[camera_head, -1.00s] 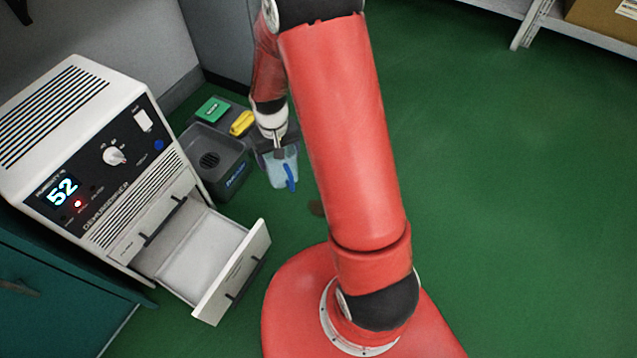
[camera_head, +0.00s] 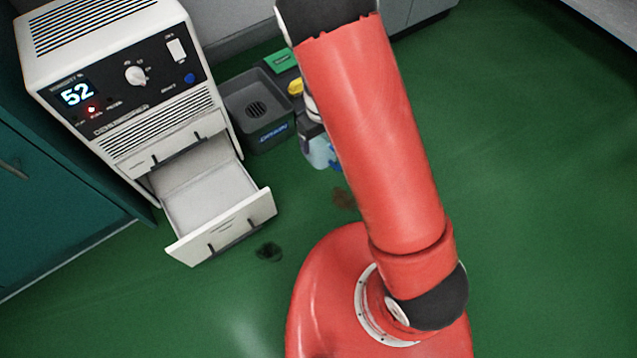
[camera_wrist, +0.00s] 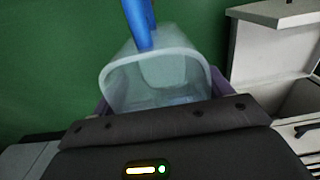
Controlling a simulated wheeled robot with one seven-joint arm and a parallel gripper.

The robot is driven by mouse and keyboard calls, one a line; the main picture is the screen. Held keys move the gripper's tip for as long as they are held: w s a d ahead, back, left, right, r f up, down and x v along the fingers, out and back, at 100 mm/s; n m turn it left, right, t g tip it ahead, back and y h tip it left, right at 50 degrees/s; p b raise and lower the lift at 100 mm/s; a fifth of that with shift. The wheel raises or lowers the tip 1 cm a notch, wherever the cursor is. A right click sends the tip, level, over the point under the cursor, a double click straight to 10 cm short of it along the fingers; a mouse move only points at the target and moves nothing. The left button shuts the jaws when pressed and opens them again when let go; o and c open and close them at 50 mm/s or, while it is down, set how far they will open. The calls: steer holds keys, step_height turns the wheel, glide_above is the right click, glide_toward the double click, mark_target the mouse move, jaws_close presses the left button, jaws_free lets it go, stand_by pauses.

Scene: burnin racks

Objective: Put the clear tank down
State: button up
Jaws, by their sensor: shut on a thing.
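The clear tank (camera_wrist: 152,78) is a translucent, open-topped box with a blue handle (camera_wrist: 138,20). In the wrist view it sits right in front of my gripper (camera_wrist: 152,108), which is shut on it. In the head view the tank (camera_head: 320,153) shows only in part beside my red arm, which hides my gripper. The tank appears over the green floor, to the right of the dark drain bin. I cannot tell whether its base touches anything.
A white dehumidifier (camera_head: 150,75) stands at left with its drawer (camera_head: 215,225) pulled out. A grey drain bin (camera_head: 262,145) stands beside it, with a green box (camera_head: 282,61) and a yellow item (camera_head: 296,87) behind. Dark stains (camera_head: 268,252) mark the floor. Open green floor (camera_head: 530,200) lies at right.

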step_height(320, 180, down, 20)
steer(key=b, duration=0.4)
steer(key=shift+a, duration=0.1)
steer(key=shift+f, duration=0.2)
steer(key=o, duration=1.1)
steer(key=shift+r, duration=0.1)
